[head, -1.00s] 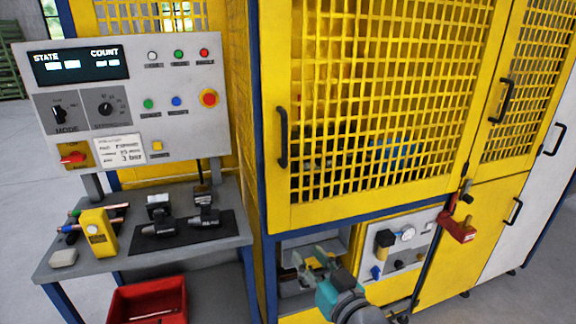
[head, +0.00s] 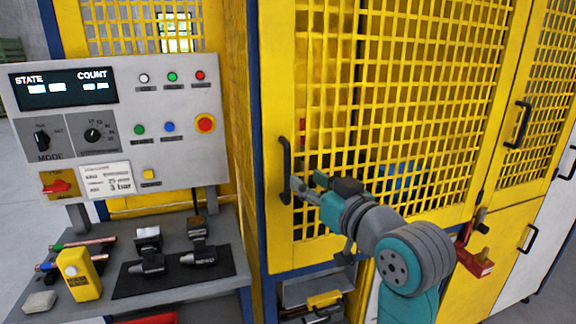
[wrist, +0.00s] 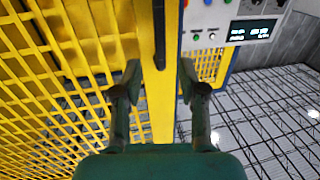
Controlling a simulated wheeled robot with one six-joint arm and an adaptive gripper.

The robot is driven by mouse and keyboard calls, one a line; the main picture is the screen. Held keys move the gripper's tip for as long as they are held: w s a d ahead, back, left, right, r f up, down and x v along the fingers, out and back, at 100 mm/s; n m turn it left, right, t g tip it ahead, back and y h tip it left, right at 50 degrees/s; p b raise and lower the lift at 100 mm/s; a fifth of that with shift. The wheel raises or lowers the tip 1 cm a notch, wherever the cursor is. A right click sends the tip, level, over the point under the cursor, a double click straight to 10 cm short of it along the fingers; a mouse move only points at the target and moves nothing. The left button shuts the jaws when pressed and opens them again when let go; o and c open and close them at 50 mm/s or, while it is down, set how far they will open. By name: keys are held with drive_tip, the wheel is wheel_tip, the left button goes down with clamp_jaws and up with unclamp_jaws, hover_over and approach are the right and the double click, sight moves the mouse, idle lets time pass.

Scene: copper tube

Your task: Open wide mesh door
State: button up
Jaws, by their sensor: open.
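The wide yellow mesh door (head: 415,95) stands closed in its frame in the head view. Its black vertical handle (head: 285,170) is on the door's left edge. My gripper (head: 294,190) is raised in front of the door, with its fingertips close to the handle's lower part. In the wrist view the gripper (wrist: 160,85) is open, its two fingers apart. The handle (wrist: 159,35) shows ahead between and beyond the fingers, and the yellow door frame (wrist: 160,108) runs down between them. No contact with the handle can be made out.
A grey control panel (head: 120,110) stands to the left, above a workbench (head: 205,285) with black fixtures, a yellow device (head: 78,275) and copper tubes. A narrower mesh door (head: 545,100) is on the right. A red padlock piece (head: 474,262) hangs near the wide door's lower right.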

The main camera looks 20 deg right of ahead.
sight(289, 168)
drive_tip(key=w, duration=0.3)
drive_tip(key=w+a, duration=0.1)
drive_tip(key=w, duration=0.4)
drive_tip(key=shift+w+a, duration=0.4)
clamp_jaws()
